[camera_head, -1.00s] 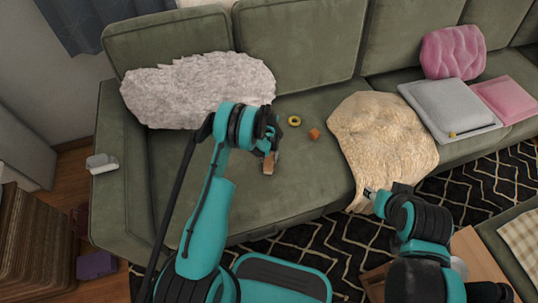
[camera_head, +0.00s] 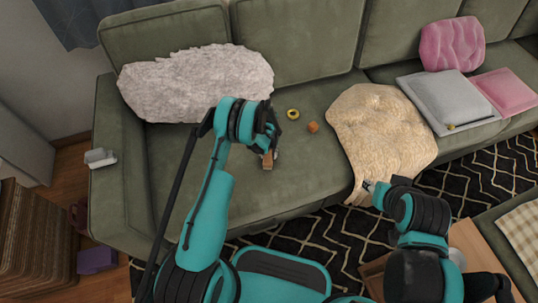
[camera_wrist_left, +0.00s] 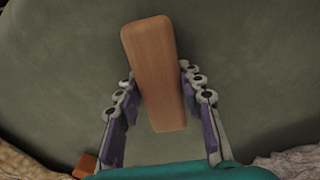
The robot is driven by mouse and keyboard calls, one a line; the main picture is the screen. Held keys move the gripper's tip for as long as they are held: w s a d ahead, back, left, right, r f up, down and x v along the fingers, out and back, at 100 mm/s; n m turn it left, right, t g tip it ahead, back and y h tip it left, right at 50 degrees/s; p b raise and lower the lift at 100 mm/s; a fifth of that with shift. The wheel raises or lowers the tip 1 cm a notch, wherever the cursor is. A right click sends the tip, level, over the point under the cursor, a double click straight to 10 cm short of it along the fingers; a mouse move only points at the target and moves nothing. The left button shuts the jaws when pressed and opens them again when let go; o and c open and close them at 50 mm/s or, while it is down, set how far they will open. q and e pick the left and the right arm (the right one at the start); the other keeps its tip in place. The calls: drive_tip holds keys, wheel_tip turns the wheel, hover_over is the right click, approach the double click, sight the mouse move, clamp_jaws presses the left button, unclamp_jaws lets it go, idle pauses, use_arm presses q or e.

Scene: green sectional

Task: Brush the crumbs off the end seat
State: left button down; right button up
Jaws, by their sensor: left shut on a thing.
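The end seat (camera_head: 210,190) is the green cushion at the left end of the sofa. My left gripper (camera_head: 268,153) is over it, shut on a brown wooden block (camera_head: 267,161), which may be the brush; no bristles show. In the left wrist view the wooden block (camera_wrist_left: 155,75) lies between the two fingers (camera_wrist_left: 160,105). A yellow ring (camera_head: 292,114) and an orange cube (camera_head: 313,127) lie on the seat, right of the gripper. No finer crumbs can be made out. My right gripper (camera_head: 368,186) is at the front edge of the beige throw; its fingers are too small to read.
A fluffy grey-white cushion (camera_head: 195,85) lies at the back of the end seat. The beige throw (camera_head: 380,130) covers the seat's right side and hangs over its front. Grey (camera_head: 448,100) and pink (camera_head: 500,92) cushions lie farther right. The left armrest (camera_head: 115,190) holds a small whitish object (camera_head: 100,158).

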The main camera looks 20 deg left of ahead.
use_arm(q)
drive_tip(key=shift+w+a, duration=0.25)
drive_tip(key=shift+w, duration=0.1)
wheel_tip(320, 180, up, 4)
drive_tip(key=shift+f+p, duration=0.1)
drive_tip(key=shift+p, duration=0.5)
drive_tip(key=shift+r+p, duration=0.45)
drive_tip(key=shift+r, duration=0.5)
drive_tip(key=shift+r+p, duration=0.45)
drive_tip(key=shift+r, duration=0.9)
